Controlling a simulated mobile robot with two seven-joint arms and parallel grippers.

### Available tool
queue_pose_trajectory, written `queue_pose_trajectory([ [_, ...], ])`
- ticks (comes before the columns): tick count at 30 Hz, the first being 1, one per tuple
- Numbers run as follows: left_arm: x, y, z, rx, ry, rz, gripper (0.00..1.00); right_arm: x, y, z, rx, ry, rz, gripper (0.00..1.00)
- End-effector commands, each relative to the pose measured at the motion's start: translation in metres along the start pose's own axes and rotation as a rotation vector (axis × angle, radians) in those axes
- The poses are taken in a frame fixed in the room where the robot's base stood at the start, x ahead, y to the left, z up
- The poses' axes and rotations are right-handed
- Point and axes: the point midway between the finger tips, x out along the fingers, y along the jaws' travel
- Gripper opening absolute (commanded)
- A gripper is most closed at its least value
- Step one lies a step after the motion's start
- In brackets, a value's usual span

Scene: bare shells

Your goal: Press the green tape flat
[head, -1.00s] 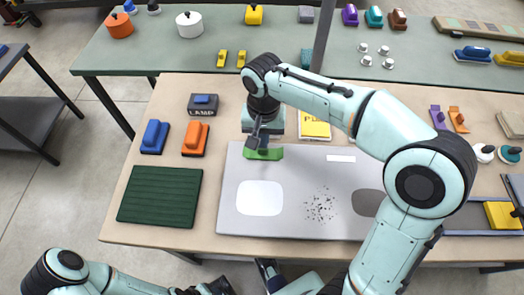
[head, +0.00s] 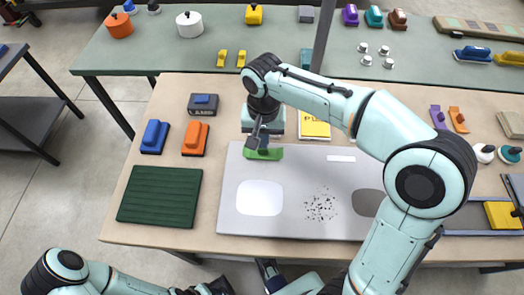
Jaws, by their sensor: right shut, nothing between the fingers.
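A strip of green tape (head: 274,153) lies at the upper left part of a light grey panel (head: 230,215) on the table. My right gripper (head: 262,151) is shut and empty, with its fingertips pointing down at the middle of the tape. It appears to touch the tape, and it hides part of it. I cannot tell whether the tape is flat all along. My left arm shows at the bottom left, and its gripper (head: 272,272) appears low at the bottom edge, in front of the table; its fingers are not clear.
The panel also carries a white patch (head: 260,198), dark specks (head: 320,208), a grey oval (head: 367,203) and a white strip (head: 341,158). A blue block (head: 154,137), an orange block (head: 195,139) and a ribbed green mat (head: 160,195) lie to its left. A yellow box (head: 314,128) stands behind it.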

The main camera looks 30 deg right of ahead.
Motion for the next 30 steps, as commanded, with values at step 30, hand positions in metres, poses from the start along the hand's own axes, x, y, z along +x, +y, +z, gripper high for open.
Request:
queue_pose_trajectory([
  [30, 0.010, -0.003, 0.000, -0.001, -0.003, -0.001, 0.43, 0.016, 0.000, 0.000, 0.000, -0.001, 0.001, 0.00],
])
